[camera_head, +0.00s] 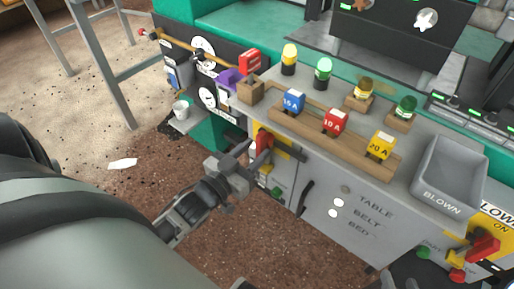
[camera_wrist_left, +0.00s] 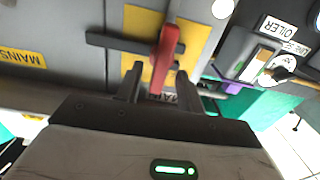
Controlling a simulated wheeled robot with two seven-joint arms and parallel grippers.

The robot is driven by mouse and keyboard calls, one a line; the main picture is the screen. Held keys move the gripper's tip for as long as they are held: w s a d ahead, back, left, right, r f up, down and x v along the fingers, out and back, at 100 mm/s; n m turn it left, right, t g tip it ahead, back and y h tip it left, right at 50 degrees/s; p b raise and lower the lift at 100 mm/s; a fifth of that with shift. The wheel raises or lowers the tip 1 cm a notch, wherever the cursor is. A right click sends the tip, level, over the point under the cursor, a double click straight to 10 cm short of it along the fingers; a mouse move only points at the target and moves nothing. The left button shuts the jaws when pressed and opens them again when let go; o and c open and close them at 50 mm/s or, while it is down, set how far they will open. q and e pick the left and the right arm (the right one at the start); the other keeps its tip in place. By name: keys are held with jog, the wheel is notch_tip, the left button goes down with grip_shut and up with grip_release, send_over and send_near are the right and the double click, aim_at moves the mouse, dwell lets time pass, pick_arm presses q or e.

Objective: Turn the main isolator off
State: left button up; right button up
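The main isolator has a red handle (camera_head: 263,140) on a yellow plate (camera_head: 277,146), on the front of the grey cabinet. In the left wrist view the red handle (camera_wrist_left: 165,52) stands in front of its yellow plate (camera_wrist_left: 141,22), with a dark bar crossing behind it. A yellow MAINS label (camera_wrist_left: 22,57) is to its left there. My left gripper (camera_head: 243,158) is at the handle. In the left wrist view its fingers (camera_wrist_left: 160,88) are apart, with the handle's lower end between them. Whether they touch it is unclear. My right gripper does not show.
Colored fuse blocks sit on a wooden rail (camera_head: 345,150) on the cabinet top. A grey BLOWN bin (camera_head: 448,178) is at right. Another red switch (camera_head: 483,247) is at lower right. A black door handle (camera_head: 305,198) sticks out near my left gripper. A white cup (camera_head: 181,109) stands at left.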

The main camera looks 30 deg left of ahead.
pick_arm(q)
jog(key=shift+w+d, duration=0.1)
jog(key=shift+w, duration=0.85)
jog(key=shift+c, duration=0.4)
grip_shut()
